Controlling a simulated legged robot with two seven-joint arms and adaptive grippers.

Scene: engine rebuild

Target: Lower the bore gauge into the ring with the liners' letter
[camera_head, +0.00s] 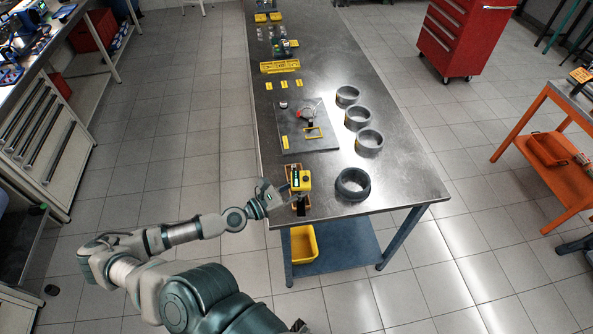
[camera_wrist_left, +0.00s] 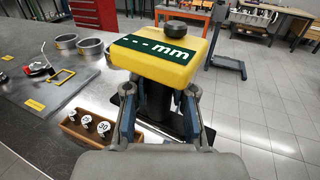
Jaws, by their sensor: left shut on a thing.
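My left gripper (camera_head: 284,195) is shut on the bore gauge (camera_head: 302,181), a yellow block head with a dark body below it, at the near left edge of the steel table. In the left wrist view the bore gauge (camera_wrist_left: 158,58) shows a dark display reading "--- mm" and a black knob on top. The left fingers (camera_wrist_left: 160,104) stand either side of its dark body; its lower end is hidden. The nearest grey ring (camera_head: 353,184) lies to the right of the gauge, apart from it. Several rings, including a middle one (camera_head: 369,140), line the right side. I cannot read letters on them.
A wooden box (camera_wrist_left: 75,133) with numbered pieces lies beside the gripper. A dark plate (camera_head: 310,140) holds a red-and-white tool and a yellow frame. A yellow sign (camera_head: 280,66) is farther back. A yellow bin (camera_head: 303,246) sits on the lower shelf.

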